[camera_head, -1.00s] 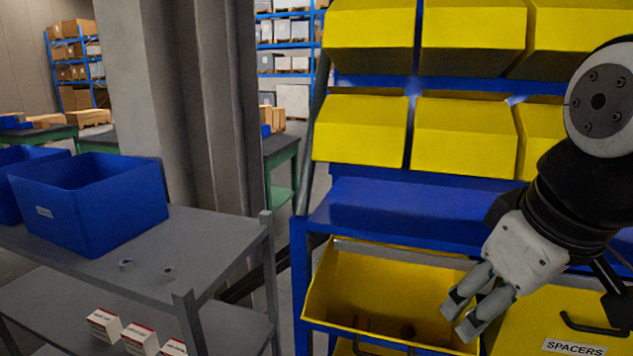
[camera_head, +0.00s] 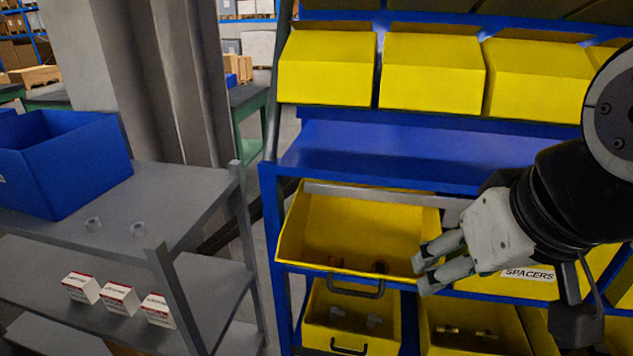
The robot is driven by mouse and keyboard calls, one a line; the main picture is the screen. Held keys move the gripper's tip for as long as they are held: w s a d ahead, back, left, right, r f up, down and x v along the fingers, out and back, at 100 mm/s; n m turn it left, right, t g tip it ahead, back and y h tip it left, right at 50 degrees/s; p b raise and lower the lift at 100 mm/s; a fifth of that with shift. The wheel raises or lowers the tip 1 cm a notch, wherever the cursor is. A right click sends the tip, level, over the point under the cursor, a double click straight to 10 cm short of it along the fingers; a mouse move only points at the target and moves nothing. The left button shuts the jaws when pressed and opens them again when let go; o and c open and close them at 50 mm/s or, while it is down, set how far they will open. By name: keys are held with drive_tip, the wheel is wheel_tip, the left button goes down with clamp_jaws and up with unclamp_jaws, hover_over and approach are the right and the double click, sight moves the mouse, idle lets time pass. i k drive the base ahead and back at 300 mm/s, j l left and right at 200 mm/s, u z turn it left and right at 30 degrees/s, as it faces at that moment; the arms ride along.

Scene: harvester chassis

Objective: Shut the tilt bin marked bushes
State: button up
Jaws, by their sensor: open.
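A yellow tilt bin (camera_head: 345,225) hangs tipped open at the upper left of the lower rack, with a few small brown parts inside. Its dark handle (camera_head: 356,287) is on the front lip. I cannot read any label on it, so I cannot tell whether it is the one marked bushes. My gripper (camera_head: 422,276) is open and empty, at the bin's right front corner in the picture. It hides part of that corner; I cannot tell whether it touches. The bin marked SPACERS (camera_head: 529,274) is to the right, partly behind my gripper and arm.
Two more open yellow bins, one at lower left (camera_head: 352,318) and one at lower right (camera_head: 470,338), hold small parts. A blue shelf (camera_head: 390,155) and closed yellow bins (camera_head: 430,85) are above. A grey shelf unit (camera_head: 180,205) with a blue crate (camera_head: 70,165) stands left.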

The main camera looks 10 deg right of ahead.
sight(315, 227)
drive_tip(key=k+j, duration=0.2)
drive_tip(key=k+j+z, duration=0.1)
drive_tip(key=k, duration=0.35)
drive_tip(key=k+j+z, duration=0.1)
drive_tip(key=k+z, duration=0.15)
drive_tip(key=z, duration=0.2)
